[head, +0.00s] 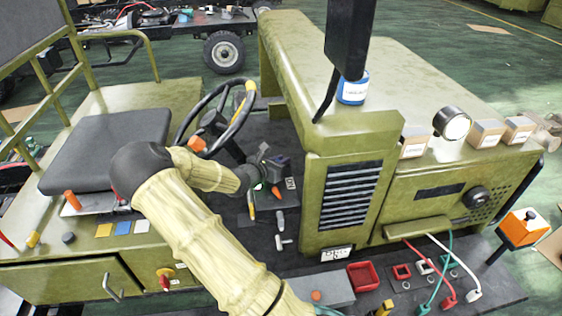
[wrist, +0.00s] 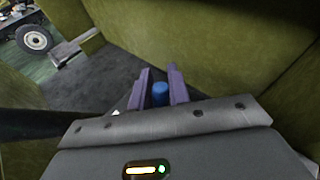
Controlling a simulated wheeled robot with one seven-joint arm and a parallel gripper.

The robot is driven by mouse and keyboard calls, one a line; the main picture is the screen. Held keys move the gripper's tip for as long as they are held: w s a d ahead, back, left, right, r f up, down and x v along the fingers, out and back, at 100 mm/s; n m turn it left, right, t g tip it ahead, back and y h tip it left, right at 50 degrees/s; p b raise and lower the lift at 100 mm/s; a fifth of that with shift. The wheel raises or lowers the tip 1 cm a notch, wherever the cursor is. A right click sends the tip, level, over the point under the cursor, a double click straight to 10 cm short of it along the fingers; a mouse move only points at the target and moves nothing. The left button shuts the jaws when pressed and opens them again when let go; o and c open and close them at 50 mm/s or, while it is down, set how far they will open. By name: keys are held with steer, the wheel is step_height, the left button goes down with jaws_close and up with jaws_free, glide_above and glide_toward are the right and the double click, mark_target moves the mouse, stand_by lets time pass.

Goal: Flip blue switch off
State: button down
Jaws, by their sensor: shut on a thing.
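A small blue cylinder-shaped piece (wrist: 160,94), which looks like the blue switch, sits between the two purple fingers of my gripper (wrist: 159,80) in the wrist view. The fingers are close on both sides of it and shut on it. I cannot tell whether the switch is on or off. In the head view my gripper (head: 280,163) is low in the footwell, between the steering wheel and the green hood. The blue piece does not show clearly there.
The steering wheel (head: 222,115) and black seat (head: 108,150) are left of my gripper. The louvred green housing (head: 345,190) stands close on its right. Small tools, including a T-shaped one (head: 281,230), lie on the dark floor. A red tray (head: 363,277) is in front.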

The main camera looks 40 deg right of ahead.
steer(key=c, duration=1.3)
jaws_free()
steer(key=shift+c, duration=0.2)
steer(key=b+v, duration=0.3)
steer(key=v, duration=1.4)
steer(key=shift+a, duration=0.2)
steer(key=shift+s+r, duration=0.1)
steer(key=shift+s, duration=0.05)
